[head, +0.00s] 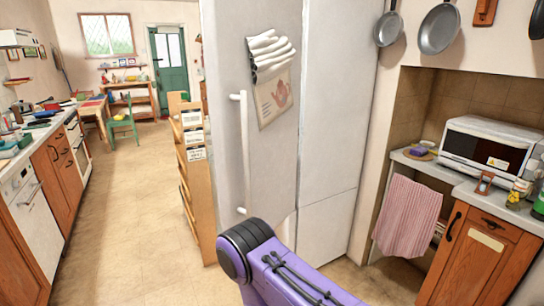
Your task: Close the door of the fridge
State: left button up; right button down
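The tall pale grey fridge (335,110) stands in the middle of the head view. Its door (222,95) carries a long white vertical handle (244,150). The door panel meets the pale panels on its right at an angle, and those panels have a horizontal seam. The fridge's inside is not visible, and I cannot tell how far the door is open. A purple and black link of my arm crosses in front of the fridge's lower part and hides some of it. Neither of my grippers is in view.
A white cloth and a picture sheet (273,100) hang on the door. A wooden shelf rack (196,170) stands left of it. The floor (125,225) on the left is clear. A counter with a microwave (488,148) and pink towel (407,215) is on the right.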

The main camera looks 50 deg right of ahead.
aim_at(256, 171)
jog(key=z, duration=1.3)
jog(key=i, duration=0.05)
jog(key=z, duration=0.05)
